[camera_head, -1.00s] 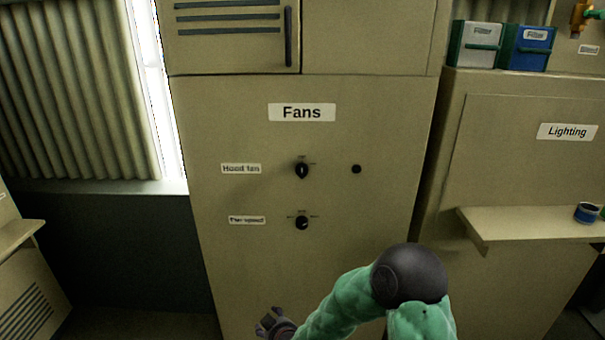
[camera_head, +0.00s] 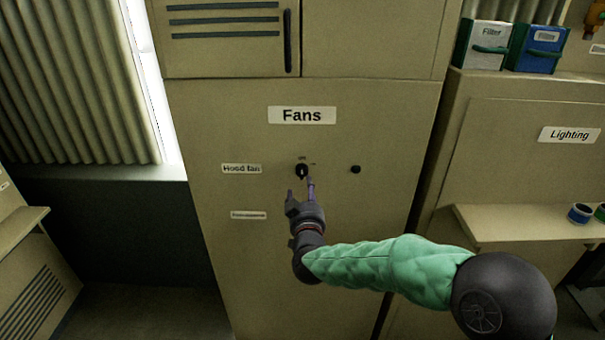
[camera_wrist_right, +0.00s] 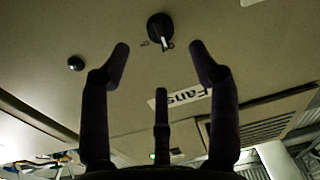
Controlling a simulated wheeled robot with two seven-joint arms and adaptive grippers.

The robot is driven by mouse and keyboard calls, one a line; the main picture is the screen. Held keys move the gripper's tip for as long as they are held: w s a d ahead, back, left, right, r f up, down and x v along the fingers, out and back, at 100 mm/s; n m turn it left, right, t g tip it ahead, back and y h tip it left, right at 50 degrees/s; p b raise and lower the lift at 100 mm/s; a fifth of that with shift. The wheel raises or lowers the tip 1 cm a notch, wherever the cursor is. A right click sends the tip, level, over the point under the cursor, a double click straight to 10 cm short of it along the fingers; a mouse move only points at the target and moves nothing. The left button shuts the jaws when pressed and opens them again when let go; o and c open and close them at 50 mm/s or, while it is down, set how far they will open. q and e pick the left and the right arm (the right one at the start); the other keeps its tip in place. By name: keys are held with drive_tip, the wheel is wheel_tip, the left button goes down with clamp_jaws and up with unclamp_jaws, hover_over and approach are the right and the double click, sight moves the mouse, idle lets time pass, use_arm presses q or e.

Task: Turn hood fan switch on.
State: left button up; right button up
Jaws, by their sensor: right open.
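The hood fan switch (camera_head: 302,170) is a black rotary knob on the beige Fans cabinet, right of the "Hood fan" label (camera_head: 241,169). In the right wrist view the knob (camera_wrist_right: 160,27) shows a pale pointer line and lies beyond the fingertips, roughly between them. My right gripper (camera_head: 300,188) is open and empty, just below the knob in the head view, fingers pointing up at it. In the right wrist view the gripper (camera_wrist_right: 159,50) has its fingers spread apart. Whether a fingertip touches the knob cannot be told. My left gripper is not in view.
A small black round fixture (camera_head: 355,169) sits right of the knob. The "Fans" sign (camera_head: 302,115) is above. The lower knob is hidden behind my right gripper. A shelf (camera_head: 520,222) with small round items juts out at the right, by the Lighting panel (camera_head: 568,134).

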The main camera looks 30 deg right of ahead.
sight(302, 175)
drive_tip(key=x, duration=0.8)
drive_tip(key=shift+w+d, duration=0.2)
drive_tip(key=shift+w, duration=0.05)
drive_tip(key=c, duration=1.1)
